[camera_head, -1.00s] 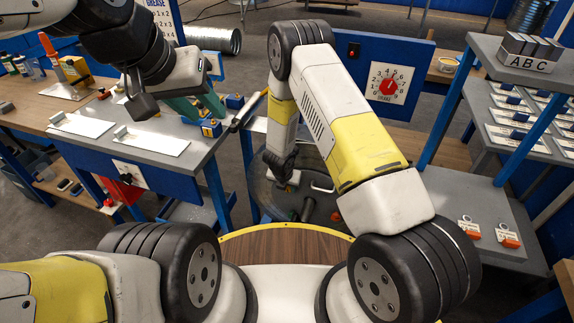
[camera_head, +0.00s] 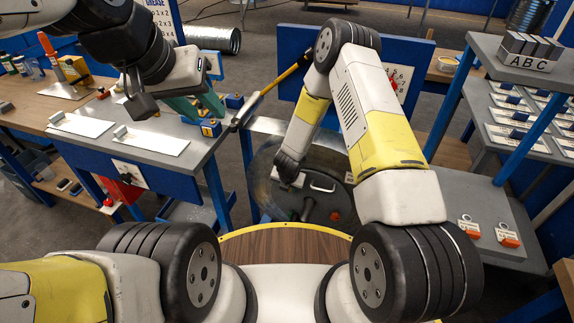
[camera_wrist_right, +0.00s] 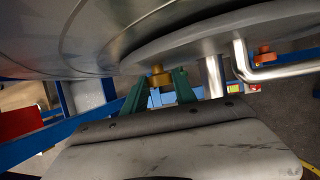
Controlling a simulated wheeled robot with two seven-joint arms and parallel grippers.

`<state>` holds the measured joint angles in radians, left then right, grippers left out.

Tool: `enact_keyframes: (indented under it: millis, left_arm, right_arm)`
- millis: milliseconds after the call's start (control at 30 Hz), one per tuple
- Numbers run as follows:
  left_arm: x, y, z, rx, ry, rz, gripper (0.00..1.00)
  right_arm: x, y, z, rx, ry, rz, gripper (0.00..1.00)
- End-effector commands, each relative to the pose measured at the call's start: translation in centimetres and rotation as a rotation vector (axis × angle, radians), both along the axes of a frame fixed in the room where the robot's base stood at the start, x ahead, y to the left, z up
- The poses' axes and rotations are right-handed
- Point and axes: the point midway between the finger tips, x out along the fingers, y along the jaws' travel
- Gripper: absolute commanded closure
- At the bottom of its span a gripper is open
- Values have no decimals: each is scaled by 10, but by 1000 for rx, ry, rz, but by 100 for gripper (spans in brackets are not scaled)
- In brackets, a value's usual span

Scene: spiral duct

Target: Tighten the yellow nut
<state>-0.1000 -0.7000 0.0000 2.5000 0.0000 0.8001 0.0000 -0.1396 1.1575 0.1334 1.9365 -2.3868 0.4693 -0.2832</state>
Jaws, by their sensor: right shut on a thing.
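The yellow nut (camera_wrist_right: 158,76) shows in the right wrist view, under the edge of a grey round plate (camera_wrist_right: 215,37). My right gripper (camera_wrist_right: 160,88) is shut on the nut, with its green fingers on either side. In the head view the right wrist points down at the round metal duct (camera_head: 262,182), and the nut and right fingertips are hidden there. My left gripper (camera_head: 208,110) hangs above the left workbench. Its green fingers look apart with nothing seen between them.
A bent metal handle (camera_wrist_right: 275,70) is close to the right of my right gripper. The left workbench (camera_head: 165,160) holds white plates and small blue-and-yellow blocks. A blue panel with a dial stands behind the right arm. A grey shelf (camera_head: 485,225) stands at right.

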Motion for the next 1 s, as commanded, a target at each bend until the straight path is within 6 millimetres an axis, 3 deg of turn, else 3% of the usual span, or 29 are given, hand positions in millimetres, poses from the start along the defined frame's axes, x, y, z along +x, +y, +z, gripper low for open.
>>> enact_keyframes:
  millis: [67, 100, 200, 567, 1000]
  left_arm:
    - [0, 0, 0, 0, 0, 0, 64]
    - [0, 0, 0, 0, 0, 0, 64]
    - [0, 0, 0, 0, 0, 0, 64]
    - [0, 0, 0, 0, 0, 0, 64]
    - [0, 0, 0, 0, 0, 0, 64]
  right_arm:
    - [-1, -2, 0, -3, 1, -3, 100]
    - [-1, -2, 0, -3, 1, -3, 59]
    - [0, -2, 0, -2, 0, -2, 45]
    - [0, 0, 6, -1, -4, -2, 45]
    - [-28, -3, 66, -1, -2, -2, 45]
